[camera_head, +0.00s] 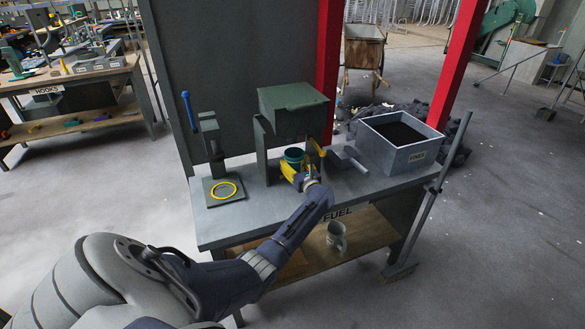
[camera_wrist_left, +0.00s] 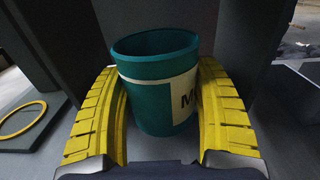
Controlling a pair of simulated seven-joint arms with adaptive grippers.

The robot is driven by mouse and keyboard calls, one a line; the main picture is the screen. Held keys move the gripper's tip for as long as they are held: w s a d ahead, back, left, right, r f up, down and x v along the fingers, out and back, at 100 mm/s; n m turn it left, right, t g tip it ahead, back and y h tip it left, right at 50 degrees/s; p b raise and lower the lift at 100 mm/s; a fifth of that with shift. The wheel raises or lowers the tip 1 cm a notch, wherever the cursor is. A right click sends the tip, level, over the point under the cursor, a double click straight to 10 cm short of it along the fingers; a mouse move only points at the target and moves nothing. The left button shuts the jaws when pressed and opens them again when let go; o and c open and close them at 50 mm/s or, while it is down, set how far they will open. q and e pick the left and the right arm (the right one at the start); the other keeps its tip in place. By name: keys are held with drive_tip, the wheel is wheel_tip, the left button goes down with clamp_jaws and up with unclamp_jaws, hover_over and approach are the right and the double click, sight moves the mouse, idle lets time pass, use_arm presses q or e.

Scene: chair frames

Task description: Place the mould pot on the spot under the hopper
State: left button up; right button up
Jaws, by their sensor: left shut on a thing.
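The mould pot (camera_head: 293,154) is a teal cylinder, upright, below the dark green hopper (camera_head: 292,100) on the bench. My left gripper (camera_head: 300,172) is shut on it. In the left wrist view, the two yellow fingers of my left gripper (camera_wrist_left: 162,85) hug the sides of the mould pot (camera_wrist_left: 153,82), whose pale label shows only its first letter clearly. I cannot tell whether the pot's base touches the bench, and the spot beneath it is hidden. My right gripper is not in view.
A press with a blue-handled lever (camera_head: 188,110) stands left of the hopper; a yellow ring (camera_head: 223,190) lies on its base. A grey bin (camera_head: 416,155) labelled FINES and a scoop (camera_head: 349,159) sit to the right. A mug (camera_head: 336,236) stands on the lower shelf. The bench's front left (camera_head: 235,226) is clear.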

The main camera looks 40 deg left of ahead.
sight(293, 167)
use_arm(q)
drive_tip(key=shift+x, duration=1.1)
drive_tip(key=shift+w+a+f, duration=0.1)
drive_tip(key=shift+a+f, duration=0.05)
drive_tip(key=shift+f, duration=1.6)
drive_tip(key=shift+f, duration=0.15)
drive_tip(key=o, duration=1.4)
